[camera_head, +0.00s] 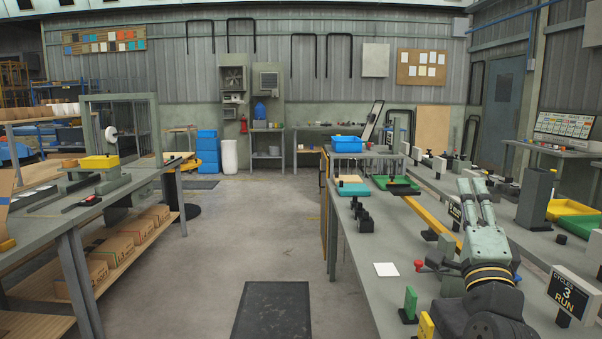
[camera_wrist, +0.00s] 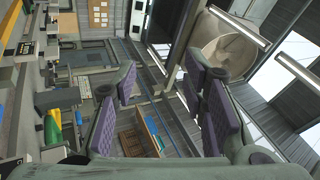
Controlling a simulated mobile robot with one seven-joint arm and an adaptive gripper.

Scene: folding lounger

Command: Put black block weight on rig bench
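My gripper (camera_head: 476,185) is raised above the right-hand bench, with its fingers pointing up and away. In the wrist view my gripper (camera_wrist: 160,76) has its purple-padded fingers spread apart, with nothing between them. A small black block (camera_head: 562,239) lies on the grey bench at right, near the yellow tray. A dark piece with knobs (camera_head: 364,221) stands on the right-hand bench (camera_head: 352,262), left of my gripper. I cannot tell which is the block weight. The left bench (camera_head: 40,222) carries a rig with a grey frame (camera_head: 125,97) and a yellow block (camera_head: 99,162); which bench is the rig bench is unclear.
A "RUN" sign (camera_head: 573,293) and a tall dark box (camera_head: 535,197) stand at right. The floor (camera_head: 240,240) between the benches is clear, with a dark mat (camera_head: 272,311).

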